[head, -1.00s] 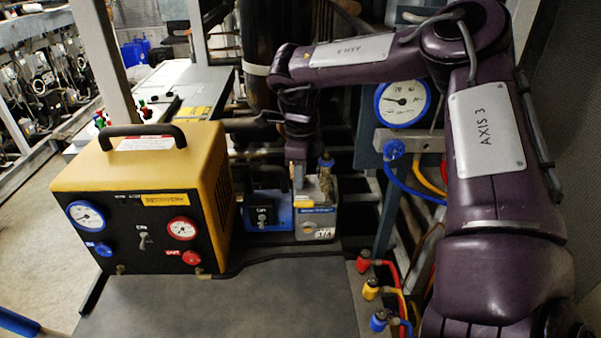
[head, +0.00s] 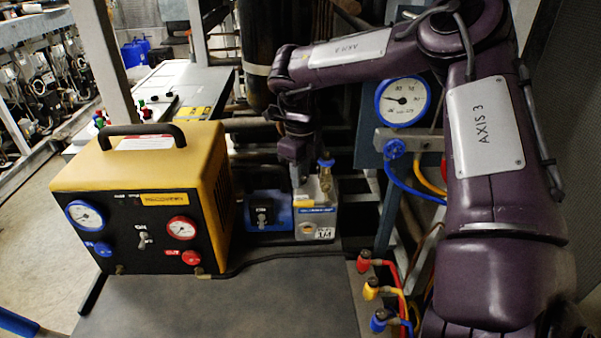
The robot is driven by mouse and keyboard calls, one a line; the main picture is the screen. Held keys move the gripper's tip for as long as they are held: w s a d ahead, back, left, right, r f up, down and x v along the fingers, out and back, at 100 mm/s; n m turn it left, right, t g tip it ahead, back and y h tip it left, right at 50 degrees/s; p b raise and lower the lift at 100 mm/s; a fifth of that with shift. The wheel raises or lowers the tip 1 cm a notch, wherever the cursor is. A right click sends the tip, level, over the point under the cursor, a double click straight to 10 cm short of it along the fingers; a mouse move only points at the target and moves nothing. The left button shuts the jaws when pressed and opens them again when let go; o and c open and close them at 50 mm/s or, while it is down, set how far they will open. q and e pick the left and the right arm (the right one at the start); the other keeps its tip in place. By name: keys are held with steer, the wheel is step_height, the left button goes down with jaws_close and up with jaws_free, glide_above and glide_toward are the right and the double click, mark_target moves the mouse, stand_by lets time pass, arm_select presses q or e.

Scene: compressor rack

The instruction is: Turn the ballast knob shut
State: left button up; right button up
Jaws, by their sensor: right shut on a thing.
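My right gripper (head: 298,184) points down at the top of the pump, just left of the brass fitting. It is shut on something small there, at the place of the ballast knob. The knob itself is hidden by the fingers, so its turn angle cannot be seen. My left gripper is not in view.
The yellow recovery machine (head: 145,195) with two gauges stands left of the pump. A blue-rimmed gauge (head: 403,101) and hoses are at right. Red, yellow and blue hose ends (head: 370,290) sit at the bench's right edge. The front of the bench (head: 220,308) is clear.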

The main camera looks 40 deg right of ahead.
steer(key=o, duration=1)
step_height(320, 180, up, 8)
steer(key=shift+f, duration=0.1)
stand_by(0.4)
